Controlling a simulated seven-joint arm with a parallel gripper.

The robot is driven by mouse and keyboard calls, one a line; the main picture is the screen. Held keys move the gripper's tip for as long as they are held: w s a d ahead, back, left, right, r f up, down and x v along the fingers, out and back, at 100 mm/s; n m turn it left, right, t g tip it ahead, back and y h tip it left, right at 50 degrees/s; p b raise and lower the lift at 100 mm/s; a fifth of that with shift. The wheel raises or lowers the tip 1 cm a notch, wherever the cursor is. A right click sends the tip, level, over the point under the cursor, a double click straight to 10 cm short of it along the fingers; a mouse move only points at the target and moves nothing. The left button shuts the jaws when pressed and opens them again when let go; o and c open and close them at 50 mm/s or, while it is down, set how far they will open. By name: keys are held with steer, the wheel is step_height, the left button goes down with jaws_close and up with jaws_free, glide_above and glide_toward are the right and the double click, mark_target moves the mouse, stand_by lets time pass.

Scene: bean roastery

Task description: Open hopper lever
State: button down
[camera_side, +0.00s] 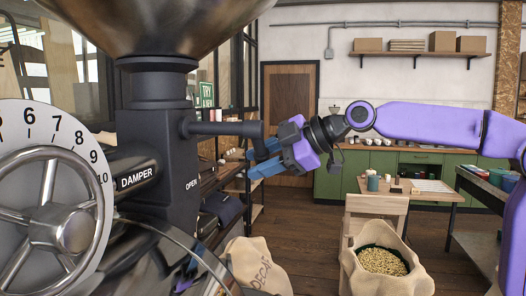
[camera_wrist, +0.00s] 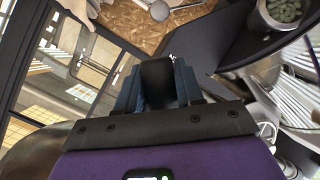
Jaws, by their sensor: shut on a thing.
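The hopper lever (camera_side: 225,129) is a dark bar that runs out to the right from the black neck under the hopper (camera_side: 165,22), with a dark handle (camera_side: 258,140) at its end. The word OPEN is printed on the neck below it. My gripper (camera_side: 262,158), with blue fingers and a purple body, is at the handle from the right and is shut on it. In the wrist view my blue fingers (camera_wrist: 158,92) stand on both sides of a dark piece, the handle. The exact contact is partly hidden by the fingers.
A numbered dial with a handwheel (camera_side: 72,230) and the damper (camera_side: 137,177) stand left of the lever. A sack labelled DECAF (camera_side: 262,268) and an open sack of beans (camera_side: 385,262) are below. A table (camera_side: 440,190) stands behind. Floor shows between.

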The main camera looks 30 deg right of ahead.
steer(key=shift+s+a+f+m+g+y, duration=0.4)
steer(key=shift+s+a+f+m+g, duration=0.1)
steer(key=shift+s+f+m, duration=0.15)
steer(key=c, duration=0.8)
jaws_free()
steer(key=v, duration=1.7)
steer(key=shift+d, duration=0.2)
